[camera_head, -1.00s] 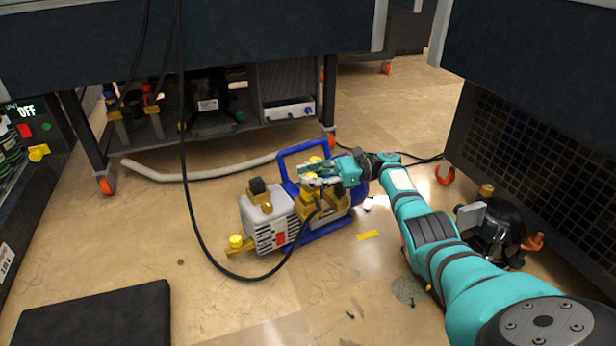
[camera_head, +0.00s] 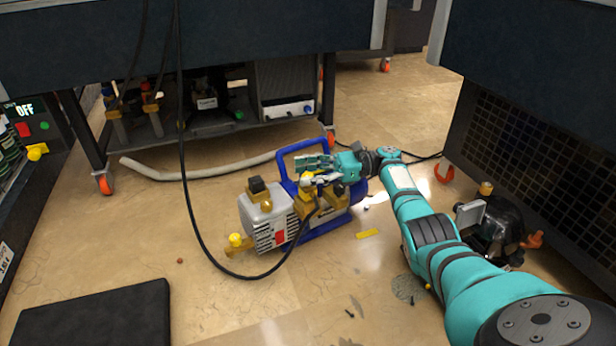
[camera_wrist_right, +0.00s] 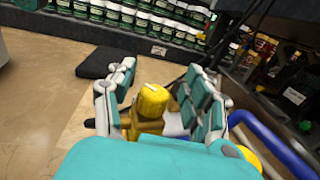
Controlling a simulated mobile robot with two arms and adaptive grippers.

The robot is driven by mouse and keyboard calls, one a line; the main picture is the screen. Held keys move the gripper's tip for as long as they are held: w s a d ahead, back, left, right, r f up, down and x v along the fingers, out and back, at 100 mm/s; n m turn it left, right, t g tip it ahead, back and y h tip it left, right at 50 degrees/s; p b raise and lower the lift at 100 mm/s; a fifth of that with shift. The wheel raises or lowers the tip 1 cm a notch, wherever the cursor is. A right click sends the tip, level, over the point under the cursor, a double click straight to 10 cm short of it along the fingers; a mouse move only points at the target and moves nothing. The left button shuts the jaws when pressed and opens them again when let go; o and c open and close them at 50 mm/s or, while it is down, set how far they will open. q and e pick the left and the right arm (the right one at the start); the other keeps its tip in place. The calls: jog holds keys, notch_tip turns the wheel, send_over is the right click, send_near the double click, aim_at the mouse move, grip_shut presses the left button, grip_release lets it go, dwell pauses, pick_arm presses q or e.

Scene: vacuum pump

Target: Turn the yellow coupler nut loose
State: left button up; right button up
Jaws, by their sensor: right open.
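The blue-framed vacuum pump (camera_head: 270,222) stands on the floor in the middle of the head view. The yellow coupler nut (camera_wrist_right: 152,102) stands up between the spread fingers of my right gripper (camera_wrist_right: 158,82) in the wrist view. Gaps show on both sides of the nut near the fingertips; contact lower down is hidden by the hand. My left gripper is not in view.
A black hose (camera_head: 184,190) hangs down and loops to the pump. A grey hose (camera_head: 200,174) lies behind it. A black and silver device (camera_head: 499,228) stands at right, and a dark flat pad (camera_head: 95,318) lies front left. Floor between is mostly clear.

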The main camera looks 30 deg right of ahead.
aim_at(308, 175)
notch_tip(308, 175, up, 9)
jog(key=shift+f, duration=0.2)
